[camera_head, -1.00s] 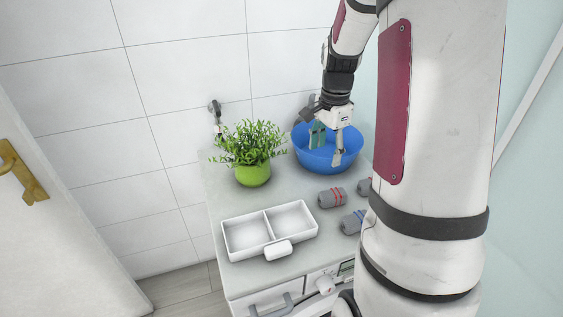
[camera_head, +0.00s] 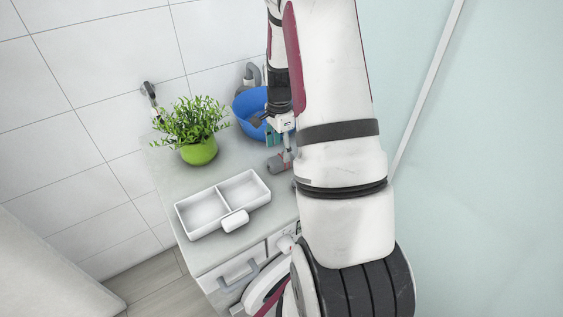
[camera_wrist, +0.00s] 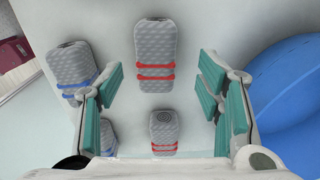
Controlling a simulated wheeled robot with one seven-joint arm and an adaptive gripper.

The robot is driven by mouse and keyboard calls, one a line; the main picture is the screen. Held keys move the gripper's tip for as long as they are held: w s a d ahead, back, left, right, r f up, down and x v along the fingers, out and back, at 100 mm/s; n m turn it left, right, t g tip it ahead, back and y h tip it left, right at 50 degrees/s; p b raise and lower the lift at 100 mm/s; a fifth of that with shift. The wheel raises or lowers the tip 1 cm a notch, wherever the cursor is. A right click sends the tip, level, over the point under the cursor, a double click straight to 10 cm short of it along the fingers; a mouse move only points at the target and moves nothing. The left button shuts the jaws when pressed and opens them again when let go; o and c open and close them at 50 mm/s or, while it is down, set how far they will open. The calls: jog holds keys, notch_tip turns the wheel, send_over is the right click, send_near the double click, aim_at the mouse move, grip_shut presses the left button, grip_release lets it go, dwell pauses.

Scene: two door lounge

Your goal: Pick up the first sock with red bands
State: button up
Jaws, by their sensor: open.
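Two grey rolled socks with red bands show in the wrist view: one at the top middle (camera_wrist: 155,52) and one at the lower middle (camera_wrist: 164,132). My gripper (camera_wrist: 160,98) is open and empty, its teal-padded fingers on either side of the middle strip. My arm hides the other socks there.
A blue-banded sock (camera_wrist: 72,68) lies at left, with another partly hidden (camera_wrist: 108,140) below. The blue bowl (camera_head: 245,105) stands behind my gripper. A potted plant (camera_head: 198,150) and a white two-part tray (camera_head: 205,236) stand left on the counter (camera_head: 165,180).

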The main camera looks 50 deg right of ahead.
aim_at(281, 157)
jog(key=shift+s+f+p, duration=0.15)
jog(key=shift+f+p, duration=0.05)
jog(key=shift+f, duration=0.95)
jog(key=shift+s+f+p, duration=0.1)
jog(key=shift+f+p, duration=0.05)
jog(key=shift+f, duration=0.95)
jog(key=c, duration=1.2)
jog(key=shift+o, duration=0.2)
jog(key=shift+r, duration=0.15)
